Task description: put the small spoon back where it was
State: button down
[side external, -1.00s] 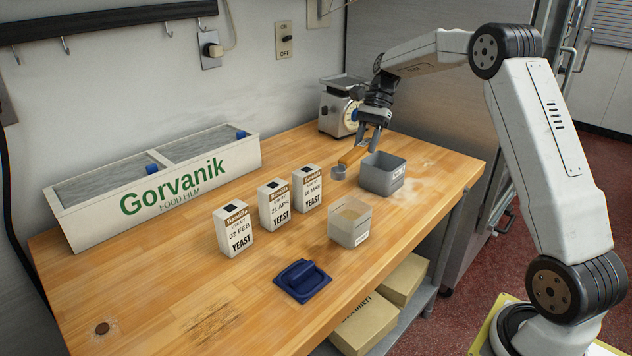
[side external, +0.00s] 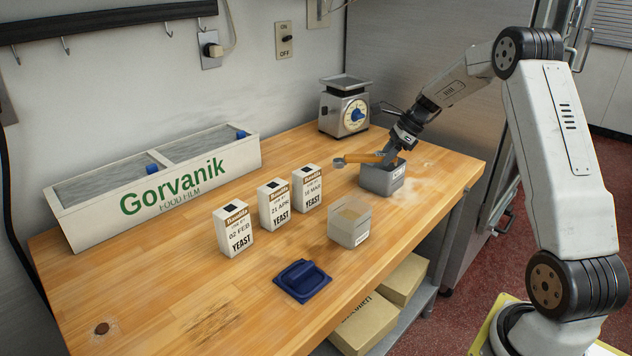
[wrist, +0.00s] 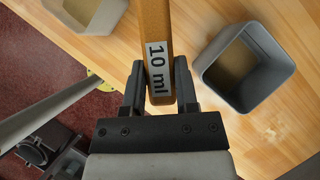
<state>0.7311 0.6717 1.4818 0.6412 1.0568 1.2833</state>
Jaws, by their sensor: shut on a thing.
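The small spoon (side external: 366,157) has an orange-brown handle and a grey metal bowl. In the side view it lies nearly level, its bowl pointing left, just behind the grey tub. My gripper (side external: 391,154) is shut on the handle's end. In the wrist view the handle (wrist: 157,45), labelled "10 ml", runs between my gripper's two fingers (wrist: 158,82); the bowl is out of frame. The grey tub (side external: 381,181) stands open; in the wrist view it (wrist: 262,92) is right of the fingers, with tan contents.
A clear tub (side external: 349,228) with tan contents stands in front. Several yeast boxes (side external: 274,206) stand to the left, with a blue lid (side external: 302,281) nearer. A scale (side external: 344,108) is at the back and a film dispenser (side external: 155,190) along the wall. The table's left front is clear.

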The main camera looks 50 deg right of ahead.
send_over(381, 208)
notch_tip(381, 208, down, 6)
jog(key=shift+a+f, duration=0.1)
jog(key=shift+f, duration=3.95)
jog(key=shift+c, duration=1.8)
grip_release()
jog(key=v, duration=1.2)
